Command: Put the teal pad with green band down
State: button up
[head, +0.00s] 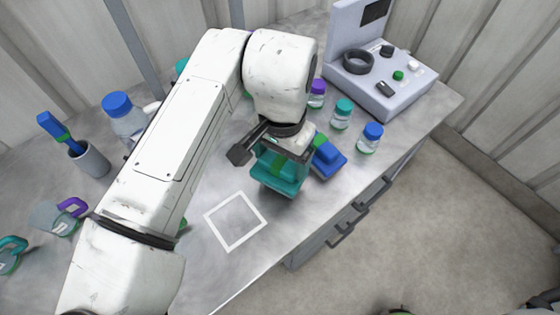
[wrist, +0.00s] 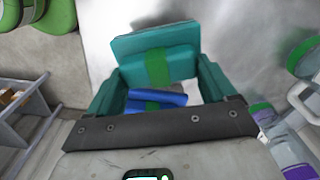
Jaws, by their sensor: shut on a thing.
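My gripper (head: 283,158) is shut on the teal pad with green band (head: 278,182). In the wrist view the pad (wrist: 150,43) sits between the fingers of my gripper (wrist: 160,78), its green band facing the camera. In the head view the pad is over the metal bench, up and to the right of a white square outline (head: 236,221). I cannot tell whether the pad touches the bench. My gripper and wrist hide part of it in the head view.
A blue pad with a green band (head: 329,160) lies close beside the held pad, on its right. Several capped jars, one blue-capped (head: 369,138), stand farther right. A grey instrument (head: 380,75) stands at the back. The outlined square is empty. The bench edge is near it.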

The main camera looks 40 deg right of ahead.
aim_at(280, 166)
jog(key=shift+w+d+f, duration=0.15)
jog(key=shift+w+f, duration=0.1)
jog(key=shift+f, duration=1.65)
jog(key=shift+f, duration=0.15)
jog(key=o, duration=1.2)
notch_tip(280, 166, up, 12)
jog(key=shift+r, duration=0.15)
